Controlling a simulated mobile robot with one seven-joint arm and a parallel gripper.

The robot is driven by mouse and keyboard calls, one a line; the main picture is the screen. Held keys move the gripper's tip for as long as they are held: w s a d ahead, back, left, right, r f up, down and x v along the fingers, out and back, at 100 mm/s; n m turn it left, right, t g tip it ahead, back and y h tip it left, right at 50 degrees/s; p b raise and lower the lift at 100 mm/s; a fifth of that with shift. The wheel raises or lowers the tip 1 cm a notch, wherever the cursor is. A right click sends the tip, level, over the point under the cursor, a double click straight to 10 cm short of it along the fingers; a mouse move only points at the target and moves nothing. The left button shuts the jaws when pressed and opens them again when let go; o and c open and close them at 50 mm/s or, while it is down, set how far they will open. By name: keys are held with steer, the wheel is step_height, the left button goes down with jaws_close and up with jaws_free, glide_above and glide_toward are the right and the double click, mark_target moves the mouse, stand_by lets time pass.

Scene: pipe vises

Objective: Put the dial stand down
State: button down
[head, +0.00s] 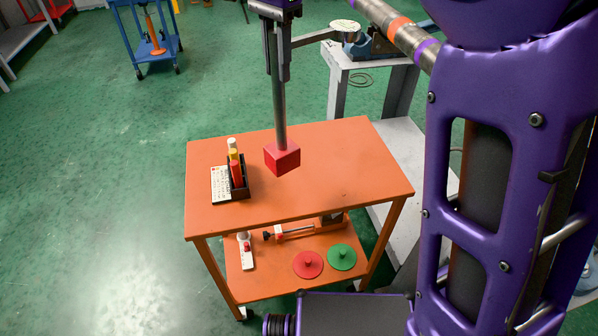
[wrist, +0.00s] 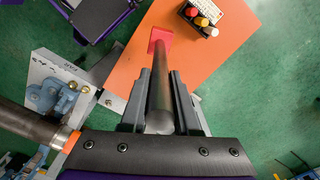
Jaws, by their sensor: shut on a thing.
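The dial stand, a red block with a grey post (head: 283,157), is upright in the head view over the orange cart top (head: 345,165). I cannot tell whether its base touches the top. My gripper (head: 278,72) is above it, shut on the upper post. In the wrist view the post (wrist: 160,85) runs between the two fingers of my gripper (wrist: 161,75), with the red base at the far end against the orange top.
A black holder (head: 239,186) with several coloured sticks and a white card (head: 221,184) sits at the cart top's left. The right and front of the top are clear. The lower shelf holds red (head: 308,265) and green (head: 342,258) discs. A grey bench (head: 400,135) stands behind right.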

mark_target(279, 112)
steer(key=shift+a+f+b, duration=0.1)
steer(key=shift+f+b, duration=1.2)
steer(key=shift+f, duration=3.7)
steer(key=c, duration=0.6)
jaws_free()
steer(key=shift+f, duration=0.15)
steer(key=shift+c, duration=0.2)
step_height(279, 112, up, 12)
steer(key=p, duration=0.3)
steer(key=shift+r, duration=0.2)
